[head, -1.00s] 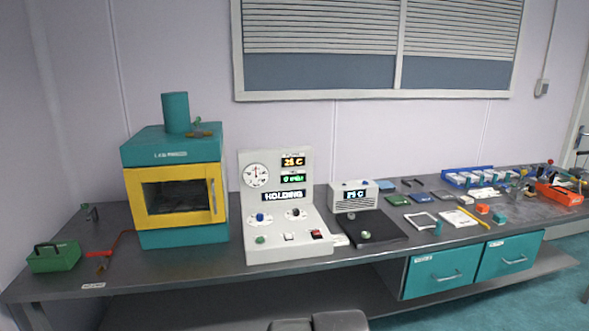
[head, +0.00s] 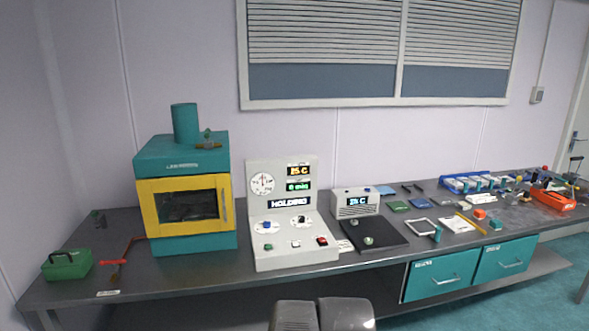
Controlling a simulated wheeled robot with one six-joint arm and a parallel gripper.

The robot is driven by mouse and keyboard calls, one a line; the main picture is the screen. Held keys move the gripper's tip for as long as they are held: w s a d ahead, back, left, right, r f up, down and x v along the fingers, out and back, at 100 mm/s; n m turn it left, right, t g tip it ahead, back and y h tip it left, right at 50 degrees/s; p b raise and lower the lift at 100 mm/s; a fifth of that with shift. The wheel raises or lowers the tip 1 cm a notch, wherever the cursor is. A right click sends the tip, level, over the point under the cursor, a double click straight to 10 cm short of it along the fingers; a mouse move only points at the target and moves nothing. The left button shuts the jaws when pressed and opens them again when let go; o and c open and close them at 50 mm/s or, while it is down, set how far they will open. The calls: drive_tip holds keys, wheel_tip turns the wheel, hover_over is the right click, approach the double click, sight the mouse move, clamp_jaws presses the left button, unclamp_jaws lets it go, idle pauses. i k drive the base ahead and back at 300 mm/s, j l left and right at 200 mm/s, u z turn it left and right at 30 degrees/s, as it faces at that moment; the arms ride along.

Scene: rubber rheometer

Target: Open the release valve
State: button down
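A small brass fitting with a green knob (head: 208,140) sits on top of the teal and yellow oven-like press (head: 150,215), beside its upright teal cylinder (head: 184,118). It looks like a valve, but no label on it can be read, and whether it is open or shut is too small to tell. The press's yellow-framed door is shut. My gripper is not in view. Two grey rounded parts at the bottom edge look like my own body.
A white control panel (head: 293,257) with a dial, knobs and a display reading HOLDING stands right of the press. A green box (head: 67,265) and a red-handled tool (head: 113,262) lie to its left. A black plate (head: 385,236) and many small items cover the bench's right side.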

sight(123, 260)
drive_tip(key=u, duration=1.4)
drive_tip(key=i+l+u, duration=0.1)
drive_tip(key=i+l, duration=0.15)
drive_tip(key=i, duration=0.25)
drive_tip(key=i+l+u, duration=0.1)
drive_tip(key=i+l, duration=0.2)
drive_tip(key=i, duration=0.25)
